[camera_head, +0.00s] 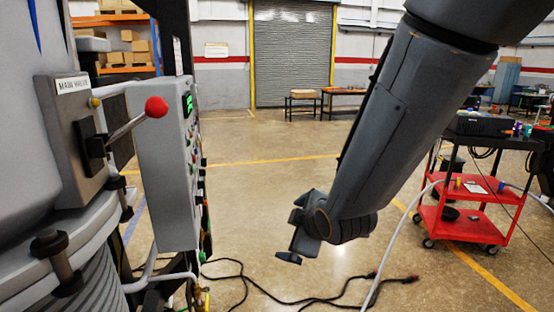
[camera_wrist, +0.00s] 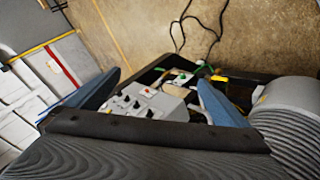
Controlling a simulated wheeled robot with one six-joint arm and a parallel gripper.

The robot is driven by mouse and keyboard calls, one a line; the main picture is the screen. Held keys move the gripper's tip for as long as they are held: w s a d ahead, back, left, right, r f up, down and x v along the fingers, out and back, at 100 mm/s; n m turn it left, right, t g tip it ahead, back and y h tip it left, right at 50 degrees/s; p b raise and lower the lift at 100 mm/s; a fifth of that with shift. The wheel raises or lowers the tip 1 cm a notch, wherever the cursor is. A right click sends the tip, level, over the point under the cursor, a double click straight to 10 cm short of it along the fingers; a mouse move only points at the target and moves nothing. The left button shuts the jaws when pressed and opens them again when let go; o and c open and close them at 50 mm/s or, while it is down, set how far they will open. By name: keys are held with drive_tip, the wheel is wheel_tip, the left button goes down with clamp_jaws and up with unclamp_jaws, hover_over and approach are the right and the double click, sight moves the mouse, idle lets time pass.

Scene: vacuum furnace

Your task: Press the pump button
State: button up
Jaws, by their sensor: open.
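A grey control box (camera_head: 165,165) stands at the left in the head view, seen nearly edge-on, with a green display (camera_head: 188,104) and a column of small coloured buttons on its right face. Which button is the pump button cannot be told. My gripper (camera_head: 290,238) is open and empty, to the right of the box and apart from it. In the wrist view, my gripper (camera_wrist: 160,78) has its two blue fingers spread. A grey panel (camera_wrist: 145,105) with a red button and dark knobs shows between and beyond them, and a green button (camera_wrist: 182,77) shows near the right finger.
A lever with a red ball (camera_head: 156,107) sticks out from the main valve plate (camera_head: 75,140), left of the box. Dark cables (camera_head: 300,299) lie on the floor. A red cart (camera_head: 465,215) stands at the right.

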drive_tip(key=s+d+f+m+g+h+b, duration=0.1)
drive_tip(key=s+d+f+m+g+h, duration=0.1)
drive_tip(key=s+d+f+m+g, duration=0.2)
drive_tip(key=s+d+f+m+g+h+b, duration=0.1)
drive_tip(key=s+d+f+m+g, duration=0.3)
drive_tip(key=s+d+m, duration=0.7)
drive_tip(key=shift+d+f+h+b, duration=0.4)
drive_tip(key=shift+d+f+b, duration=0.4)
drive_tip(key=shift+f, duration=0.15)
clamp_jaws()
